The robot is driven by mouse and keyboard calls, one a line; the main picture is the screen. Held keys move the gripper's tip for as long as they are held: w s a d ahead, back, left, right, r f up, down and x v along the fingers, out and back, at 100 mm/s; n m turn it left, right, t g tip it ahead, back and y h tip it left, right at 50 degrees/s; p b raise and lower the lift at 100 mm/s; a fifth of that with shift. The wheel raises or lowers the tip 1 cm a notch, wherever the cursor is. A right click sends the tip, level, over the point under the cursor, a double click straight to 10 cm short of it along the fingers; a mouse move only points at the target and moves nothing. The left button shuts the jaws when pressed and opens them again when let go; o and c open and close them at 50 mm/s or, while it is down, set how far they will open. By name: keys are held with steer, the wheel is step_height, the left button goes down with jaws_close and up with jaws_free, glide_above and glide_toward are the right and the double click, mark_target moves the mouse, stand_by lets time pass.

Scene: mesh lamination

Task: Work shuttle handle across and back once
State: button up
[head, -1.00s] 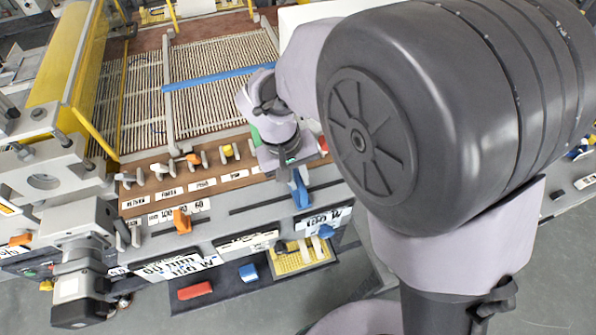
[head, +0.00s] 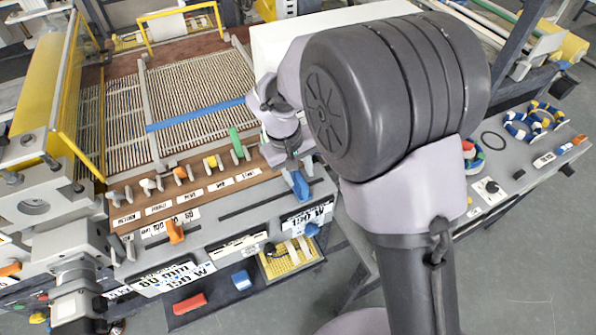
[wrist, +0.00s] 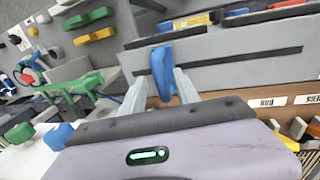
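A blue handle (head: 298,184), which I take for the shuttle handle, stands at the right end of the dark slot (head: 257,203) in the grey front rail. My gripper (head: 290,165) is at this handle, coming from behind and above; its fingers are partly hidden by the wrist in the head view. In the wrist view the blue handle (wrist: 162,72) stands between my two fingertips (wrist: 162,85). The fingers are apart, with narrow gaps beside the handle; firm contact is not visible.
An orange handle (head: 175,232) stands further left on the front rail. Several small levers, including a green one (head: 236,140), line the brown panel behind. A red block (head: 190,303) and a blue block (head: 242,280) are below. The slot left of the blue handle looks clear.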

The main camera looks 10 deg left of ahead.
step_height(320, 180, up, 17)
steer(key=s+a+p, duration=0.1)
steer(key=a+p, duration=0.2)
steer(key=shift+s+p, duration=0.4)
steer(key=s+d+f+t+y+b, duration=0.2)
steer(key=d+y+b, duration=0.4)
steer(key=d+b, duration=0.7)
steer(key=a+b+x, duration=0.1)
steer(key=b+x, duration=0.2)
steer(key=x, duration=0.3)
steer(key=a+b+x, duration=0.1)
steer(key=b+x, duration=0.2)
steer(key=x, duration=0.3)
steer(key=r+b+x, duration=0.1)
steer(key=b+x, duration=0.2)
steer(key=x, duration=0.2)
steer(key=shift+s+a+f, duration=0.25)
steer(key=shift+a+f, duration=0.2)
steer(key=shift+a, duration=0.1)
